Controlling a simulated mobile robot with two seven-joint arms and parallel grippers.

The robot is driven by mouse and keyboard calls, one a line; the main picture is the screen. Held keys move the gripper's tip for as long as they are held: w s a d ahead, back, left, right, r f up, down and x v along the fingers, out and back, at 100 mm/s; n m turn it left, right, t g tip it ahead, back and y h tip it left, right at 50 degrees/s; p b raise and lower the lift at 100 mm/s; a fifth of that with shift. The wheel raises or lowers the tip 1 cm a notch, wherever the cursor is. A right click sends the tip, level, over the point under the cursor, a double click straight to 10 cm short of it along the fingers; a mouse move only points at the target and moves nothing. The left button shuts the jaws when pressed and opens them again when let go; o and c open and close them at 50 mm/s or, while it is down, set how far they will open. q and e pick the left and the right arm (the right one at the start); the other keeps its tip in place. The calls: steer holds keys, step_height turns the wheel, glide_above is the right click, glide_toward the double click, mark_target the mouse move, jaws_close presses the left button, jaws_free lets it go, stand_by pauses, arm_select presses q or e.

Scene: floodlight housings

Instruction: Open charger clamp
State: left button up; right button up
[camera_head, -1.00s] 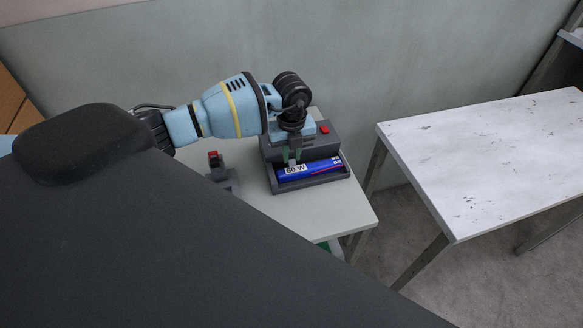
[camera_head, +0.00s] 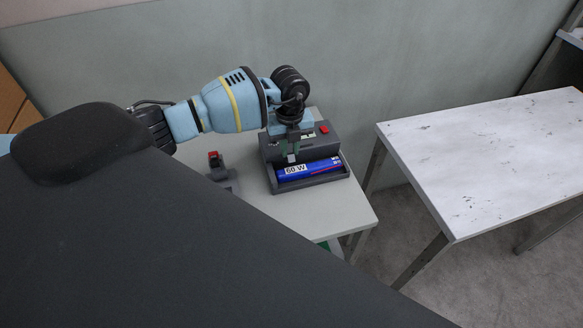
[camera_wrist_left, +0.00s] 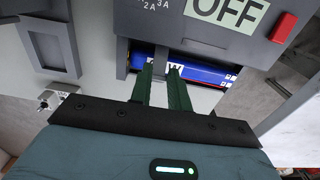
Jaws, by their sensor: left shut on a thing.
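The charger (camera_head: 318,147) is a dark grey box with a red switch on the small light table. In the left wrist view its face (camera_wrist_left: 205,45) carries an "OFF" label. A blue battery (camera_head: 316,168) marked "60 W" lies in the charger's front tray, and its blue side (camera_wrist_left: 207,73) also shows in the left wrist view. My left gripper (camera_head: 291,153) is over the charger, just behind the battery. In the left wrist view its green fingers (camera_wrist_left: 160,85) are shut on a small grey piece, apparently the clamp (camera_wrist_left: 160,66). Most of the clamp is hidden. My right gripper is out of view.
A small dark device (camera_head: 218,172) with a red top stands left of the charger. Bare table top (camera_head: 335,212) shows in front of the charger. A worn white table (camera_head: 490,150) stands to the right across a gap, with a wall behind.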

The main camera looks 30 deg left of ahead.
arm_select(q)
steer(key=shift+w+a+r, duration=0.1)
steer(key=shift+w+a, duration=0.05)
steer(key=shift+a, duration=0.05)
steer(key=shift+w+a+r, duration=0.1)
steer(key=shift+w+a, duration=0.2)
steer(key=shift+a, duration=0.05)
stand_by(0.4)
steer(key=shift+w+a, duration=0.15)
steer(key=shift+a, duration=0.05)
steer(key=shift+w+a, duration=0.1)
steer(key=shift+a, duration=0.05)
steer(key=shift+w+a, duration=0.2)
jaws_close()
steer(key=shift+w+a, duration=0.25)
steer(key=shift+w, duration=0.05)
stand_by(0.5)
steer(key=shift+o, duration=2.4)
jaws_free()
